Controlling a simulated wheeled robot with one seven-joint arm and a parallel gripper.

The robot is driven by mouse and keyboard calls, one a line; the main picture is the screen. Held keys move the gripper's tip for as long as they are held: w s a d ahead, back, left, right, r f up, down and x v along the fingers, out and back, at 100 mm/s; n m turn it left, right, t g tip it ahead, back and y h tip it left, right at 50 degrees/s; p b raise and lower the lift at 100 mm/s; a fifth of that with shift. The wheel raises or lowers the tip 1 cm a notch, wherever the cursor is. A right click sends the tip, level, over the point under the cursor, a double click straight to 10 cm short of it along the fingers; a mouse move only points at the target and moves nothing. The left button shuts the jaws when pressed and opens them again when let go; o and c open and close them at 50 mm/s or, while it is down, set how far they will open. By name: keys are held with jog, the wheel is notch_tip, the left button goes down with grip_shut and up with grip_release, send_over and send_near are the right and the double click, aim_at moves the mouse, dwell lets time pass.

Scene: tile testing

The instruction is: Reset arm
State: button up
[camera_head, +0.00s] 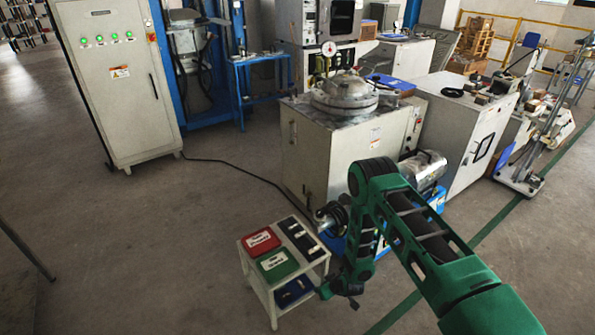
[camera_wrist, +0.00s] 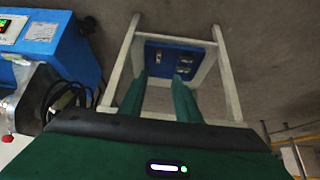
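My green arm reaches in from the bottom right of the head view and bends down beside a small white cart (camera_head: 259,286). My gripper (camera_head: 338,298) is at the cart's right side, low down, partly hard to make out. In the wrist view my gripper (camera_wrist: 159,80) has its two green fingers apart, with nothing seen between them. Beyond the fingertips is the cart's white frame (camera_wrist: 222,75), with a blue tray (camera_wrist: 165,60) holding small metallic parts.
On the cart top are a red case (camera_head: 261,242), a green case (camera_head: 277,265) and a black-and-white strip (camera_head: 300,237). A large machine cabinet (camera_head: 335,150) stands behind. A blue machine (camera_wrist: 45,40) is at the wrist view's left. The floor left of the cart is clear.

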jog(key=w+d+r+m+h, duration=0.1)
jog(key=w+d+r, duration=0.1)
jog(key=d+r, duration=0.35)
jog(key=w+d+r, duration=0.2)
jog(key=r, duration=0.6)
jog(key=w+d+r+m+h, duration=0.1)
jog(key=w+d+r, duration=0.15)
jog(key=r, duration=0.45)
jog(key=s+d+r+m+g+h, duration=0.1)
jog(key=s+d+r, duration=0.3)
jog(key=d+r, duration=0.45)
jog(key=s+d+r+m+g+h, duration=0.1)
jog(key=s+d+r+m, duration=0.3)
jog(key=r, duration=0.8)
jog(key=s+d+r+m+g, duration=0.1)
jog(key=s+d+r, duration=0.3)
jog(key=s+r, duration=0.45)
jog(key=s+d+r+m+g, duration=0.1)
jog(key=s+d+r, duration=0.4)
jog(key=s+r, duration=0.3)
jog(key=s+r+m, duration=0.2)
jog(key=s, duration=0.8)
jog(key=s+a+r+m+g, duration=0.1)
jog(key=s+r, duration=0.1)
jog(key=s, duration=0.7)
jog(key=shift+s+m+g+y, duration=0.3)
jog(key=shift+s+m+y, duration=0.05)
jog(key=shift+m+y, duration=0.05)
jog(key=shift+r, duration=0.1)
